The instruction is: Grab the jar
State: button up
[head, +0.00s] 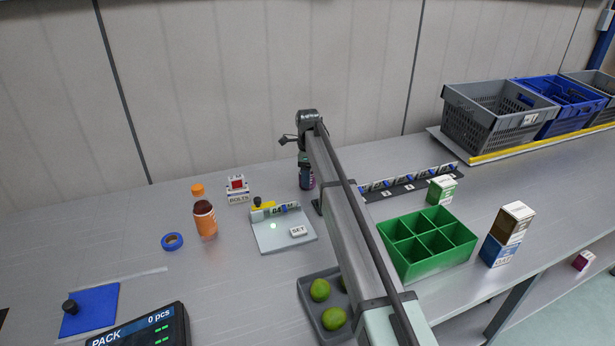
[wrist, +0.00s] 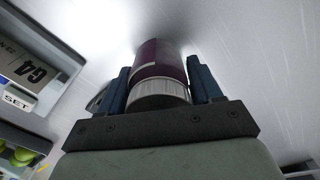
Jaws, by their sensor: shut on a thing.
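A jar with a dark purple body (wrist: 158,60) and a white ridged cap sits between the two blue fingers of my gripper (wrist: 160,88) in the wrist view. The fingers are closed on both its sides, and the cap faces my palm. In the head view the same dark jar (head: 307,180) shows below my gripper (head: 305,158), near the back of the bench. It is upright there. I cannot tell whether its base touches the bench. My arm hides the area just right of it.
A grey board with a SET button (head: 298,231) lies close by on the left. A green divided bin (head: 455,253) and a grey tray (head: 310,290) with green fruit lie right and front.

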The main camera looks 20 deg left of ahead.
jog(key=c, duration=0.5)
